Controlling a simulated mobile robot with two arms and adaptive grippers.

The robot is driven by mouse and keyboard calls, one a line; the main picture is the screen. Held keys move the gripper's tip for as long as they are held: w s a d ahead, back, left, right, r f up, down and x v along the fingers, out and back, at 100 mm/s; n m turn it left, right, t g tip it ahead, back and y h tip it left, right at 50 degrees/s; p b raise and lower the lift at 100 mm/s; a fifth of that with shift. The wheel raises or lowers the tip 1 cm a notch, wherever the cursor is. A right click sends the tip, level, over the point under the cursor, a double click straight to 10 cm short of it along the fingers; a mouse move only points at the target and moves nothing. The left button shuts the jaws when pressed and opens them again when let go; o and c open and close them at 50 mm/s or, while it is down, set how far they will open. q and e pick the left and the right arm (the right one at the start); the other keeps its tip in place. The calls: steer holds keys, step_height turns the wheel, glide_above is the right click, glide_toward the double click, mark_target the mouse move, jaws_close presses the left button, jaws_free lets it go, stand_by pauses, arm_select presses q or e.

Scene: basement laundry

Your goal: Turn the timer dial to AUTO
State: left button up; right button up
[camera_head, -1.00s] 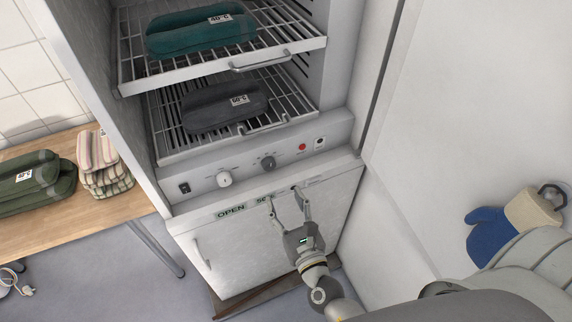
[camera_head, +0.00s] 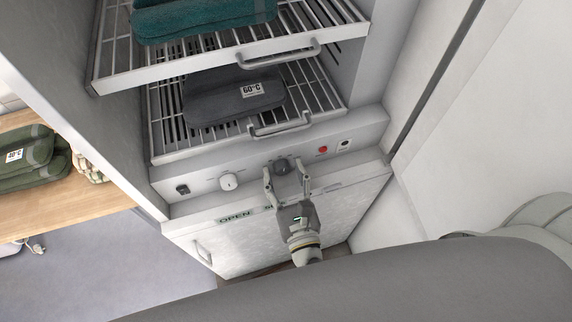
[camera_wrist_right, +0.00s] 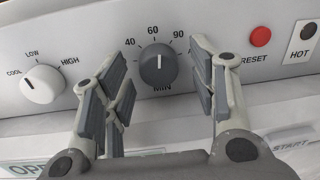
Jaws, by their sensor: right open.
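The timer dial (camera_head: 282,166) is a dark grey round knob on the dryer's sloped control panel. In the wrist view the dial (camera_wrist_right: 158,66) has 40, 60 and 90 around its top and MIN below. Its white mark points up at 60. No AUTO marking is readable. My right gripper (camera_head: 287,175) is open, its fingers on either side of the dial; in the wrist view both fingers (camera_wrist_right: 158,75) show a gap to it. My left gripper is not in view.
A white COOL/LOW/HIGH knob (camera_wrist_right: 42,85) is left of the dial, a red RESET button (camera_wrist_right: 260,37) right of it, with a HOT lamp (camera_wrist_right: 307,31) beyond. Wire racks (camera_head: 158,145) with folded towels (camera_head: 235,97) are above. A wooden bench (camera_head: 90,202) stands left.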

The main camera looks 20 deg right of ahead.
steer(key=shift+s, duration=0.15)
steer(key=c, duration=1)
steer(key=shift+r+m, duration=0.1)
steer(key=shift+m, duration=1.2)
steer(key=m+b, duration=0.1)
steer(key=m, duration=0.1)
steer(key=shift+m, duration=0.3)
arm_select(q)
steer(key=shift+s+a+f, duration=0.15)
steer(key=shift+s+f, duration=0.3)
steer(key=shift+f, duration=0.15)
